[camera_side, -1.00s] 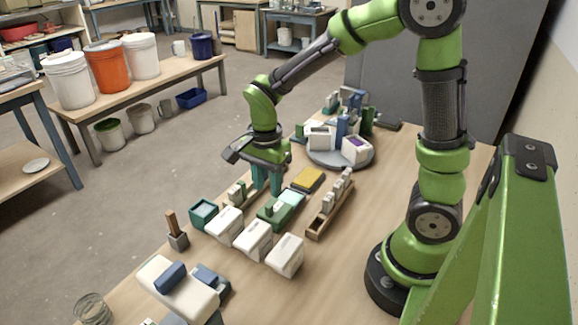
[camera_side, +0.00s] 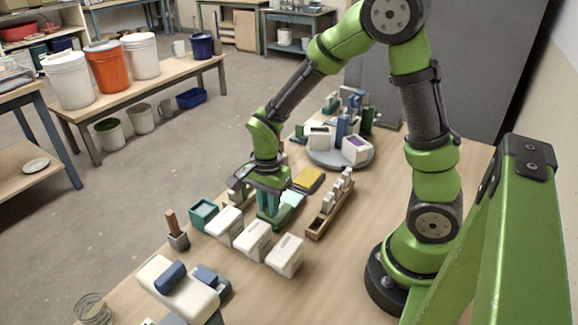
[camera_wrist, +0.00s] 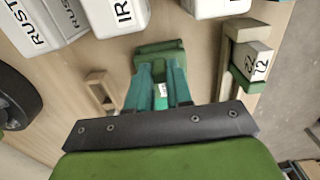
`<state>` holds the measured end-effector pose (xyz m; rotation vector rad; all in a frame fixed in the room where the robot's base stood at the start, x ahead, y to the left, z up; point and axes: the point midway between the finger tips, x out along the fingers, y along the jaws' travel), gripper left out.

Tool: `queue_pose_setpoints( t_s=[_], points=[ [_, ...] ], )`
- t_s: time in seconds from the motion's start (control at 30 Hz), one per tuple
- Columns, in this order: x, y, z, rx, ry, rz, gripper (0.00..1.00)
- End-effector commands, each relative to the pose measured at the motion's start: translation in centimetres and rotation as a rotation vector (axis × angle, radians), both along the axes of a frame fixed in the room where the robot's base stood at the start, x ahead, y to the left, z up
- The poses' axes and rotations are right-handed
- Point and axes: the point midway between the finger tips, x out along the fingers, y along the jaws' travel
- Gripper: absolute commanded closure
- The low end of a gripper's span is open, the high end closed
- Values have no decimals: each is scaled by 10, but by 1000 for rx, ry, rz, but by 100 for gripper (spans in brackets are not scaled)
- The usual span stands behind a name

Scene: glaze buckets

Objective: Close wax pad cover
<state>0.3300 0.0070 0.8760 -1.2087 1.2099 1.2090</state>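The wax pad (camera_side: 292,199) is a low green case with a pale teal pad showing at its right end, in the middle of the bench in the side view. In the wrist view, a green part of it (camera_wrist: 160,47) shows beyond my fingertips. My gripper (camera_side: 269,214) points down at the case's left part, its teal fingers hiding much of it. In the wrist view, my gripper (camera_wrist: 160,80) has its two fingers either side of a small piece with a white label. Whether they press on it cannot be told. The cover's edges are largely hidden.
White labelled blocks (camera_side: 253,240) stand close in front. A teal box (camera_side: 204,214) is at left, a yellow pad (camera_side: 308,179) behind. A wooden rack of stamps (camera_side: 331,208) is right of the case. A round grey tray (camera_side: 341,161) holds several items farther back.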

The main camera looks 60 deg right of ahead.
Motion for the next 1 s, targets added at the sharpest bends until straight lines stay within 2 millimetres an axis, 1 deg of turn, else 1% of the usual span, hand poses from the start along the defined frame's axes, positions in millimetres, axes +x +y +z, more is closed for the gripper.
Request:
queue_pose_setpoints(
  t_s=[0.03,0.1,0.13,0.27,0.37,1.0],
  points=[
    [0,0,0,0,0,0,88],
    [0,0,0,0,0,0,99],
    [0,0,0,0,0,0,100],
    [0,-1,0,0,0,0,100],
    [0,-5,0,0,0,-1,100],
    [0,-50,1,0,-1,-3,100]
  ],
)
